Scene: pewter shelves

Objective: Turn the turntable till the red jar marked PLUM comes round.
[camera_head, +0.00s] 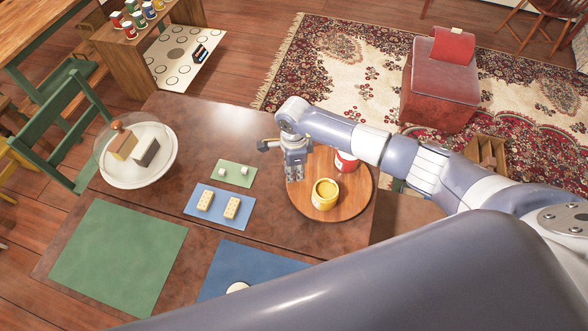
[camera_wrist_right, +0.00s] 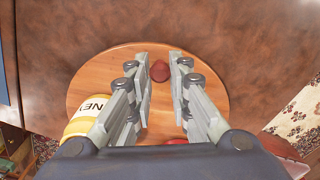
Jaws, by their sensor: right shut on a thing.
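The wooden turntable (camera_head: 355,205) lies on the brown table and also shows in the right wrist view (camera_wrist_right: 95,90). A yellow jar (camera_head: 325,194) stands on its near part. In the wrist view the yellow jar (camera_wrist_right: 84,123) shows part of a label, with the letters "NE". A red jar (camera_head: 346,161) stands farther back, partly hidden by my arm; its label is not readable. Only a sliver of red (camera_wrist_right: 176,142) shows in the wrist view. My right gripper (camera_head: 295,177) is at the turntable's left edge, its fingers shut on a dark red knob (camera_wrist_right: 160,71). My left gripper is not in view.
A green mat (camera_head: 115,255), blue mats and a small green mat with blocks lie left of the turntable. A glass-domed white plate (camera_head: 125,180) stands at the table's far left. A shelf (camera_head: 140,60) with several jars stands behind.

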